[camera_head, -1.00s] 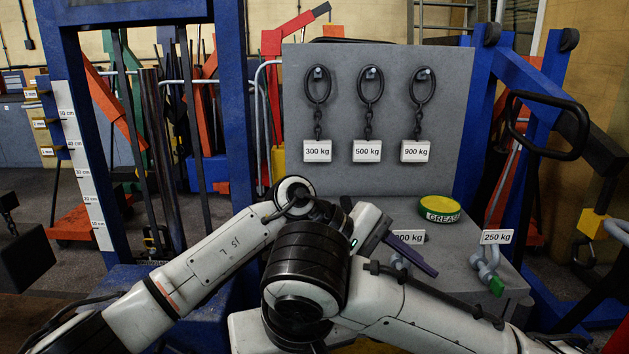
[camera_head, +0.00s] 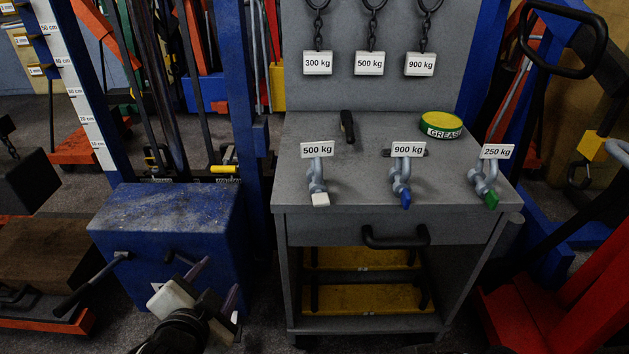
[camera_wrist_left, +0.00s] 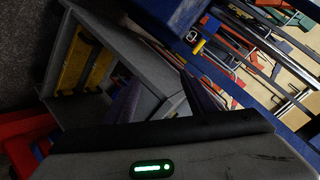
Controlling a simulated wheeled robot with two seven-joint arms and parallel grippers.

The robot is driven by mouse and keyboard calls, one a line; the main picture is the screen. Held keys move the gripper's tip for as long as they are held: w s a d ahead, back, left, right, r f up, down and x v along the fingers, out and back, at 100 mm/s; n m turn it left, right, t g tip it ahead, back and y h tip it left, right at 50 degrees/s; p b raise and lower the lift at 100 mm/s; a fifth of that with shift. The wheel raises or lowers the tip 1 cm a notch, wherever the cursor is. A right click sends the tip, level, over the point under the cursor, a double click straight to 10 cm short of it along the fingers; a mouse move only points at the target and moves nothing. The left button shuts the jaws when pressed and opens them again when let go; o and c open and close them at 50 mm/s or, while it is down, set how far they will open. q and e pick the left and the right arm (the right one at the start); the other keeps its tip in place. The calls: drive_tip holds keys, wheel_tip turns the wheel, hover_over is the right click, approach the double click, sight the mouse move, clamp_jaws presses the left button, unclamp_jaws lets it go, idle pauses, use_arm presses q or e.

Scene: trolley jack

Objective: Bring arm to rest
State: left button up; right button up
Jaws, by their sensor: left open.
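My left gripper (camera_head: 216,284) is low in the head view, in front of the blue box-shaped base (camera_head: 170,230) and left of the grey cart (camera_head: 300,230). Its two dark purplish fingers are apart and nothing shows between them. In the left wrist view the finger tips (camera_wrist_left: 160,105) also show, with the tilted cart (camera_wrist_left: 115,45) beyond them. The left forearm is cut off by the lower edge of the head view. My right gripper is not in view.
On the cart top stand three shackles with weight labels (camera_head: 318,150), a grease tin (camera_head: 441,124) and a small black object (camera_head: 347,126). Chains hang on the back panel (camera_head: 420,20). A drawer handle (camera_head: 395,238) sticks out in front. Red and blue equipment (camera_head: 560,290) stands at right.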

use_arm(q)
drive_tip(key=s+a+f+n+g, duration=0.2)
drive_tip(key=s+f+n+g, duration=0.25)
drive_tip(key=s, duration=0.65)
drive_tip(key=s+a+f+n+g, duration=0.25)
drive_tip(key=s+f+g, duration=0.2)
drive_tip(key=s, duration=0.75)
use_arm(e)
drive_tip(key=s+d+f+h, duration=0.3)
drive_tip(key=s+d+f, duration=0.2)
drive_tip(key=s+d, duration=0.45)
use_arm(q)
drive_tip(key=w+d+f+t+h, duration=0.2)
drive_tip(key=w+d+f+t, duration=0.2)
drive_tip(key=f, duration=0.7)
drive_tip(key=shift+d+f+t+h, duration=0.4)
drive_tip(key=shift+d+t, duration=0.3)
drive_tip(key=shift+d, duration=0.45)
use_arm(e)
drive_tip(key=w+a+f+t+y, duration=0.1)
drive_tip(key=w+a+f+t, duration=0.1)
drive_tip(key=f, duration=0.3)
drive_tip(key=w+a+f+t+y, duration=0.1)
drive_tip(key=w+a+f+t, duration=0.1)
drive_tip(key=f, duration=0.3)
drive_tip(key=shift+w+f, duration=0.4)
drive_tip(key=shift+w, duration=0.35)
use_arm(q)
drive_tip(key=shift+w, duration=0.1)
